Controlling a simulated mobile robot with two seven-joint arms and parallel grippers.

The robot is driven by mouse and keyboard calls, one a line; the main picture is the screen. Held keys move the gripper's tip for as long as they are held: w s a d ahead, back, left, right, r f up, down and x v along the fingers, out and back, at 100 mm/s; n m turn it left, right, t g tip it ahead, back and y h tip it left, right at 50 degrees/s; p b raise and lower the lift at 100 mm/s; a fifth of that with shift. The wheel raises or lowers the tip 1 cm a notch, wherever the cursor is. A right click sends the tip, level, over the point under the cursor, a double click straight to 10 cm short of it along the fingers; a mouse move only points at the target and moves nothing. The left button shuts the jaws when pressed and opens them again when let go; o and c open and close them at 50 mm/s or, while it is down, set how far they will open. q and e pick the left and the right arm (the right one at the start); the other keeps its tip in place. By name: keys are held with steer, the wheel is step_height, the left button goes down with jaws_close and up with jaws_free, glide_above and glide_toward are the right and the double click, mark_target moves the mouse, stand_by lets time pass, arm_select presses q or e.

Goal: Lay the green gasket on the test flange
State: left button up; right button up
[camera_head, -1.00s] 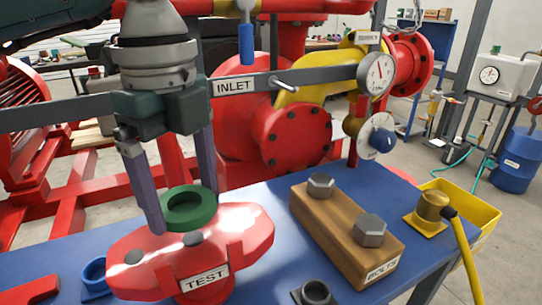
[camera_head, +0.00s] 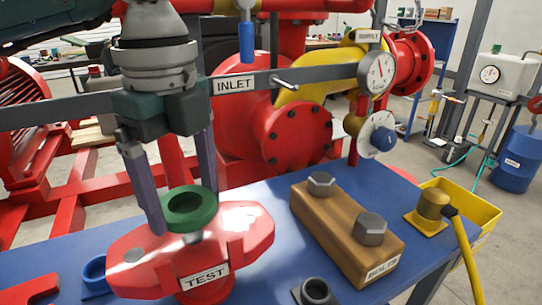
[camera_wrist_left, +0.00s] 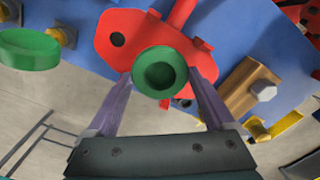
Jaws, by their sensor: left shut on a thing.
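The green gasket (camera_head: 204,218) is a thick ring. My left gripper (camera_head: 183,210) is shut on it, with one finger on each side. The red test flange (camera_head: 250,232), labelled TEST, lies on the blue bench below the gasket. In the head view the gasket overlaps the rear part of the flange's top; whether it touches cannot be told. In the left wrist view the gasket (camera_wrist_left: 160,92) sits between the two fingertips, in front of the middle of the red flange (camera_wrist_left: 118,22), and hides its centre. My right gripper is not in view.
A wooden block (camera_head: 335,235) labelled BOLTS holds two bolts right of the flange. A yellow bin (camera_head: 480,212) and a yellow-hosed fitting (camera_head: 433,207) are further right. A grey INLET bar (camera_head: 300,79) crosses behind my gripper. A second green round object (camera_wrist_left: 28,52) shows in the wrist view.

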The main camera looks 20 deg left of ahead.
arm_select(q)
steer(key=shift+f+b, duration=1.5)
steer(key=shift+f, duration=0.6)
steer(key=shift+r, duration=0.1)
steer(key=o, duration=1.1)
steer(key=shift+r, duration=0.1)
